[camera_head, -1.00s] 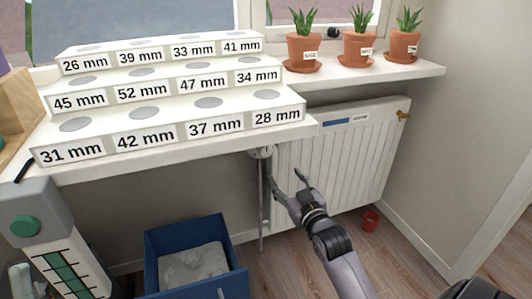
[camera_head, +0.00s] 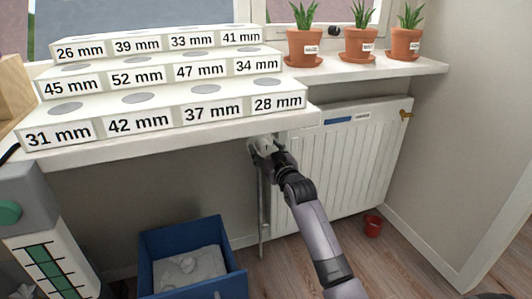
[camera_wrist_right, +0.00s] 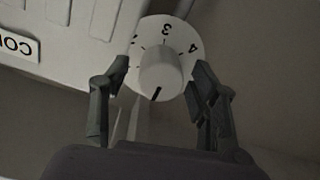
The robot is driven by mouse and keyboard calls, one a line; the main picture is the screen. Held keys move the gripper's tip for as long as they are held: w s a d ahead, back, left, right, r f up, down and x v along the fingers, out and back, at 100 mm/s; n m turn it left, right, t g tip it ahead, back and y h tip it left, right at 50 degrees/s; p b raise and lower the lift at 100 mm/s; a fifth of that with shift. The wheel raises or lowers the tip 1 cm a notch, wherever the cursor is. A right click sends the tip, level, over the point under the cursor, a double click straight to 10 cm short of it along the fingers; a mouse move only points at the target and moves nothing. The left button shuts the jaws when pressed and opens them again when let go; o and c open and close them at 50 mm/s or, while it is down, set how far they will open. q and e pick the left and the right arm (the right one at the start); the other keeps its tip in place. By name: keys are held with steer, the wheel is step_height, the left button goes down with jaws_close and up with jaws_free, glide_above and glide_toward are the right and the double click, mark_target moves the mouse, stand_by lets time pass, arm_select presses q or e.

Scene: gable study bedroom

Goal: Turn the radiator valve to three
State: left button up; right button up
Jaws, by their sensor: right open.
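The radiator valve (camera_head: 263,143) is a white dial at the radiator's left edge, under the sill. In the right wrist view its round knob (camera_wrist_right: 160,72) stands on a white numbered disc (camera_wrist_right: 152,27). The 3 and 4 show upside down along the far rim. The knob's dark mark points toward the bottom of the picture, away from the 3. My right gripper (camera_head: 270,153) is at the valve. In the wrist view its open fingers (camera_wrist_right: 159,75) are on either side of the knob, with a visible gap on the left. My left gripper is out of view.
The white radiator (camera_head: 340,160) is right of the valve, below the sill (camera_head: 425,68) with potted plants. A stepped block stand (camera_head: 150,118) overhangs at left. A blue bin (camera_head: 190,240) and a red pot (camera_head: 373,225) stand on the floor.

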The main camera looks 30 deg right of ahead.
steer(key=shift+w, duration=0.1)
steer(key=shift+c, duration=0.5)
steer(key=c, duration=1.1)
